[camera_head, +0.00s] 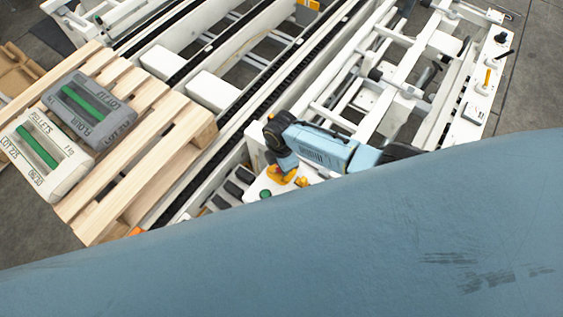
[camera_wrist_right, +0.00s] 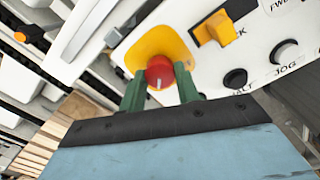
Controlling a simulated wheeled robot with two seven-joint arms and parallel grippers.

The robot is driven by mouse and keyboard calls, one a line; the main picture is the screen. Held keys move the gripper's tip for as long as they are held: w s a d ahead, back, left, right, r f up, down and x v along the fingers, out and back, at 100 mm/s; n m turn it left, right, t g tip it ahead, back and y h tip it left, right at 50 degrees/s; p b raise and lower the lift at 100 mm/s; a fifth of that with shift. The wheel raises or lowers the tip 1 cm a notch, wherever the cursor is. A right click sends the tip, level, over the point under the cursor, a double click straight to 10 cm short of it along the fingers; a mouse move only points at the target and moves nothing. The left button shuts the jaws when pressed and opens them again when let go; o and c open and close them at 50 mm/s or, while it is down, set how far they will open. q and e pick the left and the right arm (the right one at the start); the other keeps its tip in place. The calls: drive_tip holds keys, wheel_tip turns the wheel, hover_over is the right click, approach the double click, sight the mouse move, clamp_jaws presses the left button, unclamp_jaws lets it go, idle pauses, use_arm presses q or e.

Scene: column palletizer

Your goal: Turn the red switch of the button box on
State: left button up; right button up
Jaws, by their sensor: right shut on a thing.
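The red switch (camera_wrist_right: 159,72) is a round knob with a white mark, set on a yellow plate (camera_wrist_right: 147,46) on the white button box (camera_wrist_right: 262,50). My right gripper (camera_wrist_right: 160,84) has its two green fingers on either side of the knob, shut on it. In the head view my right gripper (camera_head: 284,172) is over the button box (camera_head: 258,187), above the yellow plate (camera_head: 276,178). The red knob itself is hidden there. My left gripper is not in view.
A yellow switch (camera_wrist_right: 214,30) and black buttons (camera_wrist_right: 236,78) sit close beside the red switch. A green button (camera_head: 266,193) is on the box's near side. At left, a wooden pallet (camera_head: 150,150) bears a grey sack (camera_head: 108,122) and a white sack (camera_head: 62,178). Conveyor frames lie behind.

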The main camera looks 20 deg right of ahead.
idle(0.3)
drive_tip(key=o, duration=1)
drive_tip(key=shift+r, duration=0.5)
wheel_tip(320, 180, up, 12)
drive_tip(key=p, duration=0.2)
drive_tip(key=shift+r+p, duration=0.2)
drive_tip(key=shift+p, duration=0.15)
